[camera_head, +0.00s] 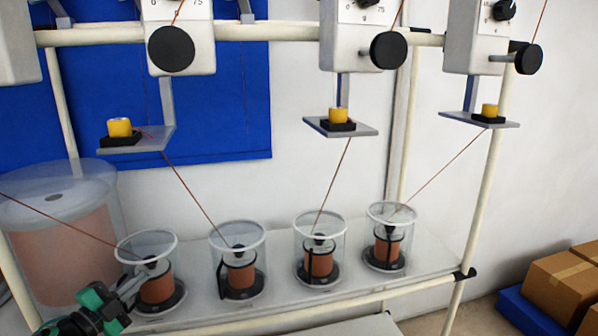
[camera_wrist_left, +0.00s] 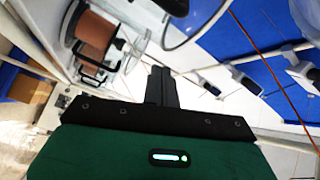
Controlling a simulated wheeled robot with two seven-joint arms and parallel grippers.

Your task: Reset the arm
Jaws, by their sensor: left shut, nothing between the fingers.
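My left gripper (camera_head: 128,287) comes in at the lower left of the head view, beside the leftmost clear bowl (camera_head: 150,243). In the left wrist view its two fingers (camera_wrist_left: 161,88) are together, with nothing seen between them. In the head view its tips overlap the lower left of that bowl's wall; I cannot tell whether they touch it. A brown spool (camera_head: 158,289) stands inside this bowl. My right gripper is not in view.
Three more clear bowls (camera_head: 238,235) with brown spools stand in a row on the shelf (camera_head: 430,255). Thin wires run from the bowls up to feeder units (camera_head: 360,40). A large clear drum (camera_head: 60,190) stands at left. Cardboard boxes (camera_head: 560,285) are at lower right.

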